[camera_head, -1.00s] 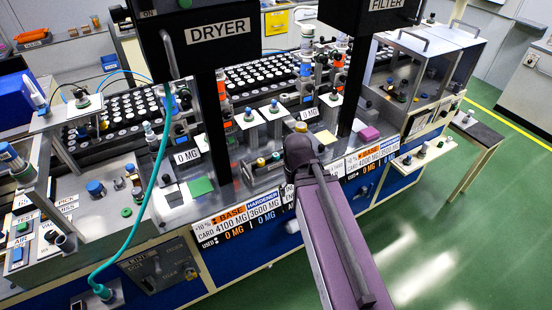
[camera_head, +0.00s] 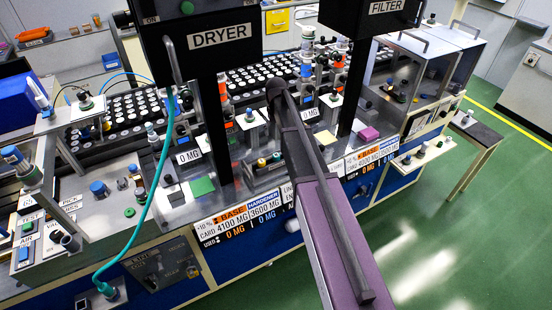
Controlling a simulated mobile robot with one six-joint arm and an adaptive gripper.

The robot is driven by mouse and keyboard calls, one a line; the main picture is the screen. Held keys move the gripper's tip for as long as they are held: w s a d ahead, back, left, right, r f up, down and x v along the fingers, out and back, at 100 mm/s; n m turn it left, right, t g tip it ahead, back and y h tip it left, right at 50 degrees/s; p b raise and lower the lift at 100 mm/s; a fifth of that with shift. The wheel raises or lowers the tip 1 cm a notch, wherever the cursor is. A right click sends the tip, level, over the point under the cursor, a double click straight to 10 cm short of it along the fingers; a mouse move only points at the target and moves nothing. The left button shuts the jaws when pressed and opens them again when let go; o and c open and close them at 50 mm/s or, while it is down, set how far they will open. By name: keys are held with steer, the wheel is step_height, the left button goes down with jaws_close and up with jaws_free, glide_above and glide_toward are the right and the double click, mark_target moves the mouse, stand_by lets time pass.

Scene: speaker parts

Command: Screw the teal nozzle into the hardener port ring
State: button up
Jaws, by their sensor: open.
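The hardener label (camera_head: 265,207) is on the front of the bench, beside the orange-marked base label (camera_head: 232,215). I cannot single out the teal nozzle or the hardener port ring among the small fittings. Small blue and orange fittings (camera_head: 306,70) stand behind the bench's middle. My arm (camera_head: 325,210) reaches from the bottom up to a dark rounded joint in front of the bench fittings. My gripper's fingers are not visible, and the arm covers part of the bench.
The dryer housing (camera_head: 215,38) and the filter housing (camera_head: 385,8) stand on dark posts either side of my arm. Racks of white-topped vials (camera_head: 125,117) lie behind. A green pad (camera_head: 202,186) and a magenta block (camera_head: 369,134) lie on the bench. Green floor at right is open.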

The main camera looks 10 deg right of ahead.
stand_by(0.4)
steer(key=b, duration=0.9)
glide_above(276, 155)
steer(key=f, duration=0.8)
steer(key=shift+s+f, duration=0.3)
steer(key=shift+s, duration=0.05)
steer(key=shift+f, duration=0.15)
steer(key=f+b, duration=0.3)
steer(key=shift+w, duration=0.25)
steer(key=shift+f+b, duration=0.95)
steer(key=shift+d, duration=0.1)
steer(key=c, duration=1.1)
